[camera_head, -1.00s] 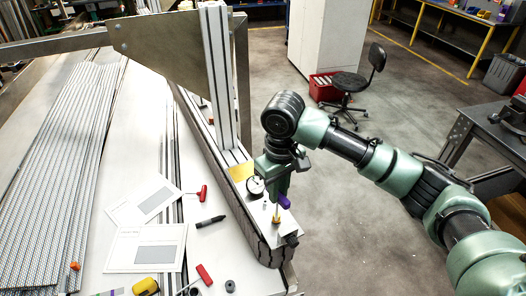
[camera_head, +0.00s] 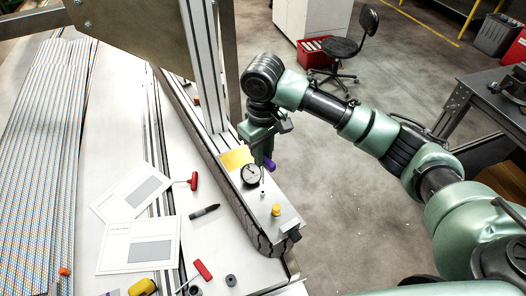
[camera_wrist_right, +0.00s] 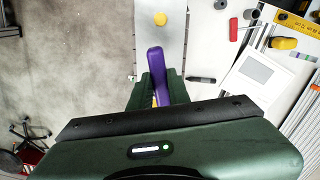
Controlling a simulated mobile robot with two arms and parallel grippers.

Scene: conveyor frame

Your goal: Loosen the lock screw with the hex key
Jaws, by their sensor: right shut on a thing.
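My right gripper (camera_head: 266,152) is over the end of the conveyor frame and shut on a purple-handled tool (camera_head: 270,164), which I take to be the hex key. In the right wrist view the purple handle (camera_wrist_right: 156,62) sticks out from between the green fingers (camera_wrist_right: 160,92). The tool's tip is not clear. Below it, a small dark fitting (camera_head: 263,193) on the metal end plate (camera_head: 288,219) may be the lock screw; I cannot tell. A yellow knob (camera_head: 276,210) stands farther along the plate, apart from the tool. My left gripper is not in view.
A round dial gauge (camera_head: 250,174) stands close to the tool, by a yellow label (camera_head: 236,159). Two red-handled tools (camera_head: 194,180) (camera_head: 203,270), a black marker (camera_head: 205,211) and printed sheets (camera_head: 138,245) lie on the table. An upright aluminium post (camera_head: 205,75) rises behind.

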